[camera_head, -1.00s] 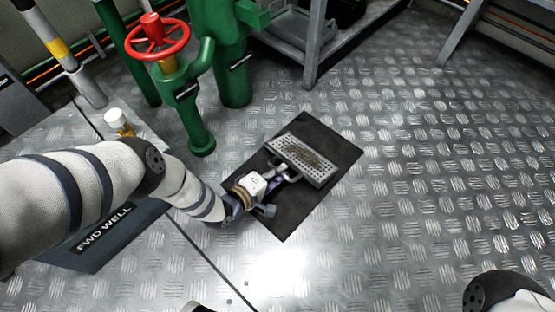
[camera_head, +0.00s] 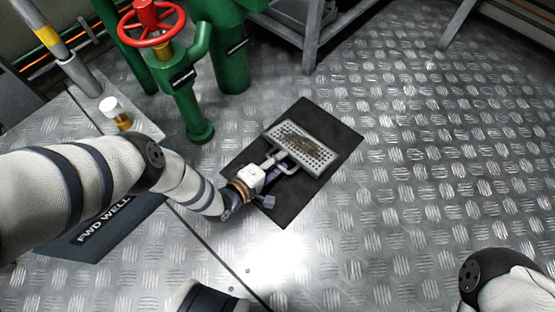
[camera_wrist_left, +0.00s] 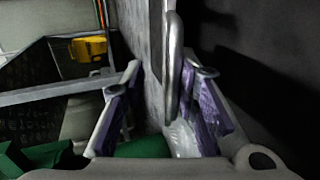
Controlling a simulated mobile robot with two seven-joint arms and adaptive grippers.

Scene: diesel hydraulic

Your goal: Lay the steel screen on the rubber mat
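The steel screen (camera_head: 313,150) is a grey perforated tray with a brown patch and a bent-rod handle. It lies on, or just above, the black rubber mat (camera_head: 335,123); any small gap cannot be told. My left gripper (camera_head: 277,164) is at the handle on the screen's near-left side. In the left wrist view, the purple-padded fingers of my left gripper (camera_wrist_left: 162,75) stand apart. The handle (camera_wrist_left: 174,65) of the screen passes between them, closer to the right finger. My right gripper is out of view.
A green pipe with a red handwheel (camera_head: 152,22) stands beyond the mat to the left. A jar (camera_head: 116,113) stands at left. A grey metal frame (camera_head: 312,45) stands behind. The tread-plate floor at right is clear.

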